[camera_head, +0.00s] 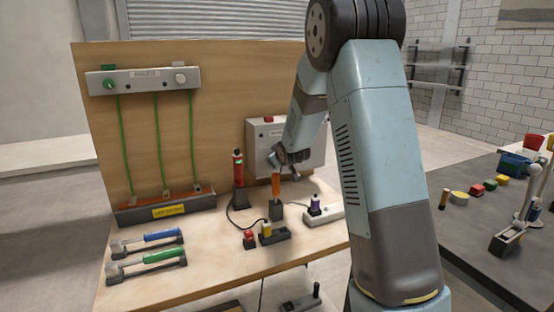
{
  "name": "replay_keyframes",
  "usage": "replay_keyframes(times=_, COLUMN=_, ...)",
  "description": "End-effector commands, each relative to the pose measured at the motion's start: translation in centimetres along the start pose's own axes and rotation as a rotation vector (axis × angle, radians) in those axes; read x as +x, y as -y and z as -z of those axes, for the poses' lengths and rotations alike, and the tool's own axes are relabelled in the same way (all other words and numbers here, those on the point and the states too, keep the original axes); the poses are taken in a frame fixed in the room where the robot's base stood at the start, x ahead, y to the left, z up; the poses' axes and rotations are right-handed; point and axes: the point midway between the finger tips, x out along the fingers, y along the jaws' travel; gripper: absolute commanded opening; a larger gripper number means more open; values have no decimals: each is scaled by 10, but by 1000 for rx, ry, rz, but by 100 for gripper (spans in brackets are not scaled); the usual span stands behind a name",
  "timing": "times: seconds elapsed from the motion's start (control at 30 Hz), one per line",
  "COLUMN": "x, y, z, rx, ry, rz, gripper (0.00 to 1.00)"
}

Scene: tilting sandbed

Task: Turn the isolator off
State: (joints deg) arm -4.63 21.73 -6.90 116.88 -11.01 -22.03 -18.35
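A grey box (258,136) with a red part (268,119) on top is mounted on the wooden board, right of its middle. It looks like the isolator, but its label is not readable. My arm crosses in front of it and hides much of its face and any handle there. My gripper (285,166) is small in view, in front of the box's lower part and just above an orange upright handle. I cannot tell whether it touches the box, or whether its fingers are open or shut.
A grey bar (145,80) with a green and a white knob has green wires running down to a base. Blue- and green-handled tools (150,238) lie on the bench at left. A red-topped device (238,180) and small plugs (272,233) stand near my gripper. A dark table (475,235) is at right.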

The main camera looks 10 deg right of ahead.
Motion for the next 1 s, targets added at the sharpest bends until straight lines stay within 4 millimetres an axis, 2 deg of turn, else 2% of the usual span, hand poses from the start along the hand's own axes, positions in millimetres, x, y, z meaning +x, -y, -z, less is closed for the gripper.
replay_keyframes(times=0.53, x=0, y=2, z=-1, rx=-15, ry=5, rz=-4, gripper=13)
replay_keyframes(times=0.57, x=0, y=2, z=-1, rx=-15, ry=5, rz=-4, gripper=45)
replay_keyframes(times=0.8, x=0, y=1, z=-1, rx=-15, ry=3, rz=-5, gripper=68)
replay_keyframes(times=1.0, x=0, y=1, z=0, rx=-14, ry=3, rz=-6, gripper=69)
